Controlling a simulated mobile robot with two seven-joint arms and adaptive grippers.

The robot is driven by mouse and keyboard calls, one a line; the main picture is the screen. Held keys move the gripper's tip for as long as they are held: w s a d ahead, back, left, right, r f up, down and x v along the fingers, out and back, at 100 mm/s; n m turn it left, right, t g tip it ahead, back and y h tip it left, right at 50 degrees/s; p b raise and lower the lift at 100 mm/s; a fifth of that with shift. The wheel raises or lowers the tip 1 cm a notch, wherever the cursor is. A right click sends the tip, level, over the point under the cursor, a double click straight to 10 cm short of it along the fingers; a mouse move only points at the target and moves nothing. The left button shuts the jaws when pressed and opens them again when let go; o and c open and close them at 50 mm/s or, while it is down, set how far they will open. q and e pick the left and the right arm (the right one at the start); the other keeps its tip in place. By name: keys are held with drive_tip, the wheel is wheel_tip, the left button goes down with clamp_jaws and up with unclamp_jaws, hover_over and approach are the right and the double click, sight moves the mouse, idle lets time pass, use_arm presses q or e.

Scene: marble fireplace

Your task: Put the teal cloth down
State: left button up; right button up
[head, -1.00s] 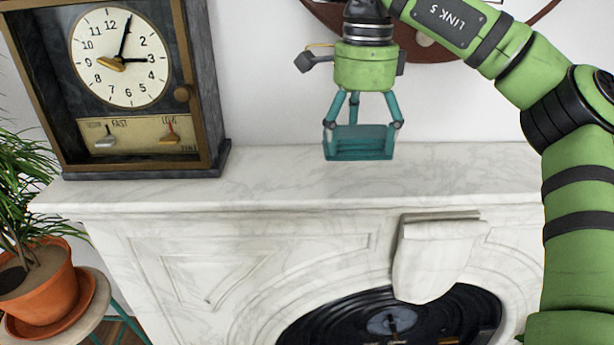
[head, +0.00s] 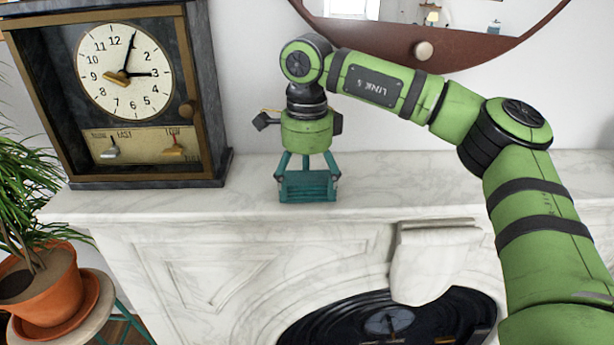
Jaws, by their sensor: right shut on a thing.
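The teal cloth (head: 308,187) is a small folded block at the front part of the white marble mantel shelf (head: 400,184), right of the clock. My right gripper (head: 307,176) points down and is shut on the cloth, with a teal finger at each side of it. The cloth's lower edge is at or just above the marble; I cannot tell whether it touches. My left gripper is not in view.
A dark mantel clock (head: 130,95) stands on the shelf to the left, with a gap between it and my gripper. The shelf to the right is bare. A round mirror (head: 440,35) hangs behind. A potted plant (head: 50,290) stands on a stool at lower left.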

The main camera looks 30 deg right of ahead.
sight(303, 182)
drive_tip(key=o, duration=1)
drive_tip(key=shift+f, duration=0.1)
drive_tip(key=shift+f, duration=0.1)
drive_tip(key=shift+b, duration=0.35)
drive_tip(key=r+b, duration=0.1)
drive_tip(key=r, duration=0.1)
drive_tip(key=r+b, duration=0.1)
drive_tip(key=r, duration=0.1)
drive_tip(key=a+r+b, duration=0.1)
drive_tip(key=r, duration=0.1)
drive_tip(key=shift+w+r, duration=0.1)
drive_tip(key=shift+r, duration=0.25)
drive_tip(key=shift+d+r, duration=0.1)
drive_tip(key=shift+r, duration=0.05)
